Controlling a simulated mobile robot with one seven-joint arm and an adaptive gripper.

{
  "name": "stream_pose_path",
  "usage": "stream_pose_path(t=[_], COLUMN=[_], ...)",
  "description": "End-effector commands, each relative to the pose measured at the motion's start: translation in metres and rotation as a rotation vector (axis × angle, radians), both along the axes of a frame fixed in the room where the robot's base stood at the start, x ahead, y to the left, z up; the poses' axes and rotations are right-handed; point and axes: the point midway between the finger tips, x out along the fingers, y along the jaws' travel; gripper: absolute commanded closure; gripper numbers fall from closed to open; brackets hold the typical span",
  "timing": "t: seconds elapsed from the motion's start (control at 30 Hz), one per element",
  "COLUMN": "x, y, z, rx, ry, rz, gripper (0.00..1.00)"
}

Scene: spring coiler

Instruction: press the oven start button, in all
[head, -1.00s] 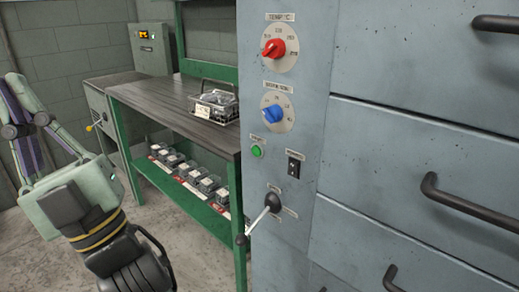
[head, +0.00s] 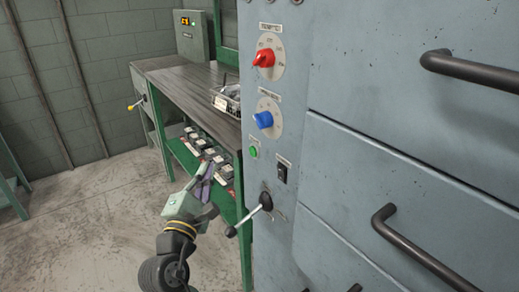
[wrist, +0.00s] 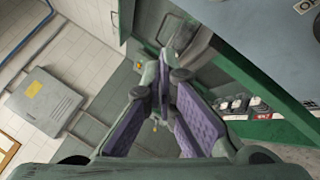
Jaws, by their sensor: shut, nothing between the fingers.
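The oven's grey front panel (head: 300,160) carries a green start button (head: 253,152), left of a black rocker switch (head: 282,170). A red knob (head: 264,58) and a blue knob (head: 264,119) sit above them. A lever with black balls (head: 248,215) sticks out below the button. My gripper (head: 207,172) is left of the panel, lower than the button and apart from it. In the wrist view, its purple-padded fingers (wrist: 163,85) meet at the tips with nothing between them. The green button does not show clearly in the wrist view.
A green workbench (head: 190,82) with a dark top stands behind my gripper, with a wire basket (head: 226,98) on it and several small bins (head: 205,145) on its lower shelf. Black drawer handles (head: 470,72) stick out at the right. The floor (head: 85,220) at left is clear.

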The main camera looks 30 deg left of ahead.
Motion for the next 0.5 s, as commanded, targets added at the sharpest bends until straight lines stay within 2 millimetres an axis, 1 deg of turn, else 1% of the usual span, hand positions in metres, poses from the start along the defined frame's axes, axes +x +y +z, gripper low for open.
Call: stream_pose_path(t=[0.37, 0.5], x=[0.0012, 0.0085], y=[-0.0011, -0.0041], z=[-0.0012, -0.0014], rx=[-0.011, -0.010], ry=[-0.002, -0.001], rz=[-0.007, -0.009], gripper=[1.00, 1.00])
